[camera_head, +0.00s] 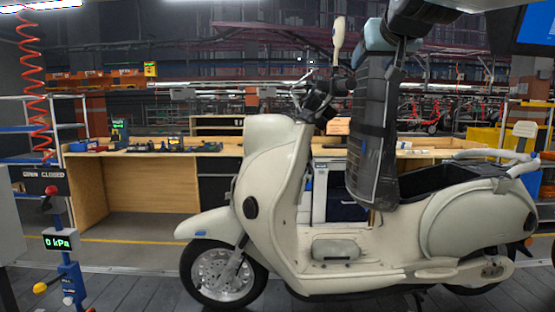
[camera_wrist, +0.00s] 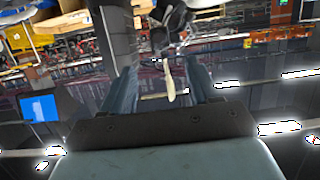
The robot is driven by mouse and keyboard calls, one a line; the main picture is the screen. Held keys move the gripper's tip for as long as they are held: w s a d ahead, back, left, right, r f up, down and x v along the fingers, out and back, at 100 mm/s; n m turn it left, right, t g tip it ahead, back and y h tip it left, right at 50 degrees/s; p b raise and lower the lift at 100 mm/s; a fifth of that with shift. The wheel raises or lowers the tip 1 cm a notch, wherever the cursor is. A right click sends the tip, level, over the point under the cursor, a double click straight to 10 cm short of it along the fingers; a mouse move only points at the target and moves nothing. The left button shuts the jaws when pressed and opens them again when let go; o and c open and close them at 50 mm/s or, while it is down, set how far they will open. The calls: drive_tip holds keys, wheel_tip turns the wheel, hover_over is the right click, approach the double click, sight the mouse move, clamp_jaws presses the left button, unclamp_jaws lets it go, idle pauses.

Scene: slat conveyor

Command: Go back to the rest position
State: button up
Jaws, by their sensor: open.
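My gripper (camera_wrist: 162,72) is open, with its two blue-grey fingers apart and nothing held between them. In the head view my gripper (camera_head: 373,45) is high at the top, level with the upper end of the scooter's dark raised seat (camera_head: 374,135). The wrist view is upside down; the seat (camera_wrist: 114,35) shows there by the left finger, and I cannot tell whether they touch. A cream mirror (camera_wrist: 170,82) shows beyond the gap between the fingers. The cream scooter (camera_head: 272,190) stands upright, its seat compartment (camera_head: 430,185) open.
A wooden workbench (camera_head: 130,190) with small parts stands behind the scooter. A gauge post (camera_head: 62,245) and a red coiled hose (camera_head: 30,75) are at left. A monitor (camera_head: 535,25) hangs at upper right. The grey slat floor (camera_head: 120,290) is clear at front left.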

drive_tip(key=s+d+f+g, duration=0.1)
drive_tip(key=s+f+g, duration=0.2)
drive_tip(key=s+f, duration=0.3)
drive_tip(key=s+d+f+g, duration=0.1)
drive_tip(key=s+f+g, duration=0.2)
drive_tip(key=f, duration=1.4)
drive_tip(key=s+d+f+g, duration=0.1)
drive_tip(key=s+f+g, duration=0.2)
drive_tip(key=s+f, duration=0.6)
wheel_tip(320, 180, down, 3)
drive_tip(key=shift+s+d+r, duration=0.2)
drive_tip(key=shift+s, duration=0.2)
drive_tip(key=shift+c, duration=0.4)
